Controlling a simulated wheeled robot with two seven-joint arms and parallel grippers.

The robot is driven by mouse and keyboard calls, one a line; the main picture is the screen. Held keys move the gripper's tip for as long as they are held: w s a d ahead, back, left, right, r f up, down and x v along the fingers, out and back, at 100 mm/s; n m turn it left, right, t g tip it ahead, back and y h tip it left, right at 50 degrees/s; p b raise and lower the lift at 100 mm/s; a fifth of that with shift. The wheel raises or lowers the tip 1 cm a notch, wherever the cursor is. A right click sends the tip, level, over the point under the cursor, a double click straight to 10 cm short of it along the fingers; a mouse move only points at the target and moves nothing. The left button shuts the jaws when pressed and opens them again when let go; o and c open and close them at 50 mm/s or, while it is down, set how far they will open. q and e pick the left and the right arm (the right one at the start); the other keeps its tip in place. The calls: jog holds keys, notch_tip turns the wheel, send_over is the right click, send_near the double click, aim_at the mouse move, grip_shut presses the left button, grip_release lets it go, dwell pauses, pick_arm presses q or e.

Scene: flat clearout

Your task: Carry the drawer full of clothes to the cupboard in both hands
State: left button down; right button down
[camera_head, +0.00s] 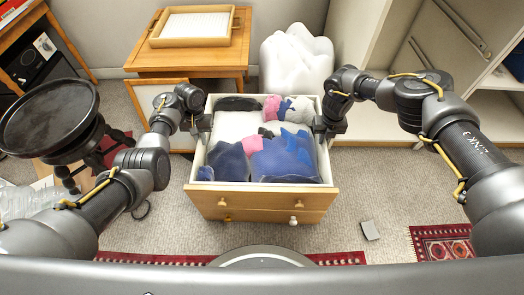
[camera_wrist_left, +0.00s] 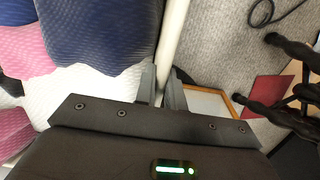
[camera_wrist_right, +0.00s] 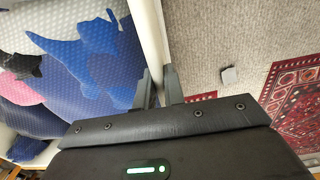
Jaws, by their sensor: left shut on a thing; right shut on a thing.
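The drawer (camera_head: 262,197) is in the middle of the head view, with a wooden front and white side walls. Clothes in blue, pink, white and black (camera_head: 285,158) fill it. My left gripper (camera_head: 203,135) is shut on its left wall, and the wall runs between the fingers in the left wrist view (camera_wrist_left: 172,40). My right gripper (camera_head: 321,130) is shut on the right wall, which also shows in the right wrist view (camera_wrist_right: 150,35). A pale cupboard (camera_head: 372,60) with long handles stands at the back right.
A wooden side table (camera_head: 190,56) with a tray (camera_head: 192,27) stands behind. A lumpy white object (camera_head: 297,62) is behind the drawer. A dark round stool (camera_head: 48,115) is at left. A small grey object (camera_head: 370,230) and a red rug (camera_head: 440,242) lie on the carpet.

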dwell(0.8)
pick_arm(q)
jog(key=shift+w+r, duration=0.15)
jog(key=shift+w, duration=0.05)
pick_arm(e)
jog(key=shift+w+r, duration=0.15)
pick_arm(q)
jog(key=shift+r+p, duration=0.2)
jog(key=shift+p, duration=0.1)
pick_arm(e)
jog(key=shift+r, duration=0.15)
